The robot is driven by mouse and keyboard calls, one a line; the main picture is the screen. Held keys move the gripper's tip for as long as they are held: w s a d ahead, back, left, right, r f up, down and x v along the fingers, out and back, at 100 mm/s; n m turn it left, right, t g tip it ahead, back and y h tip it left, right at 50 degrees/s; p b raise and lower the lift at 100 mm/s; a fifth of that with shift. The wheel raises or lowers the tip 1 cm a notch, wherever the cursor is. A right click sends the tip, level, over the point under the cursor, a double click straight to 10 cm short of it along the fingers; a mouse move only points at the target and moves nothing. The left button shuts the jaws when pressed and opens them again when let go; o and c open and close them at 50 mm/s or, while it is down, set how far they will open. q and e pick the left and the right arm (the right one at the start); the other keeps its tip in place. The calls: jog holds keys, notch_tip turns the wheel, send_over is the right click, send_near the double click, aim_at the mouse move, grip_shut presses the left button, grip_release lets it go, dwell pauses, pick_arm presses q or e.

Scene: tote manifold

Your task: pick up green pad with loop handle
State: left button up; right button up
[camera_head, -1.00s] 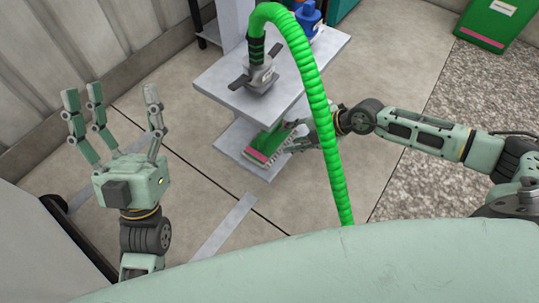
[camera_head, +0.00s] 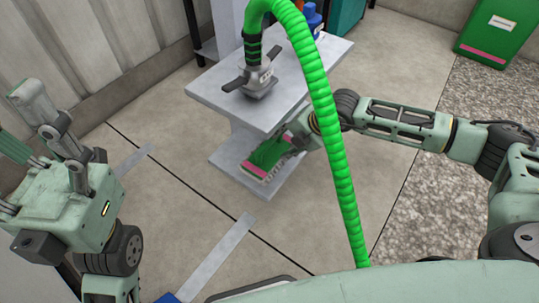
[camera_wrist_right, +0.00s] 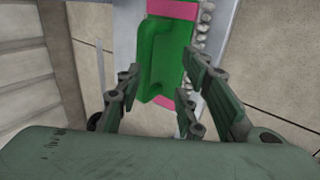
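The green pad (camera_head: 266,155) with pink bands and a pale bristly edge sits at the lower shelf, under the tabletop. In the right wrist view the pad (camera_wrist_right: 174,55) is upright in the picture, with a raised green loop handle along its left side. My right gripper (camera_head: 300,140) is at the pad's right end in the head view, its fingers partly hidden. In the wrist view its fingers (camera_wrist_right: 162,85) are spread on both sides of the pad's near end; contact cannot be told. My left gripper (camera_head: 55,130) is open and empty at the left.
A grey stand (camera_head: 210,90) has a tabletop above the lower shelf (camera_head: 225,162). A grey coupling (camera_head: 257,80) with a green hose (camera_head: 322,90) stands on top, and the hose arches in front of my right arm. A green bin (camera_head: 495,30) stands at upper right.

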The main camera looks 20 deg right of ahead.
aim_at(273, 141)
jog(key=shift+w+a+b, duration=0.5)
jog(key=shift+w+a, duration=0.45)
jog(key=shift+w, duration=0.15)
jog(key=shift+b+x, duration=0.5)
jog(key=shift+x, duration=1)
jog(key=shift+d, duration=0.1)
grip_shut()
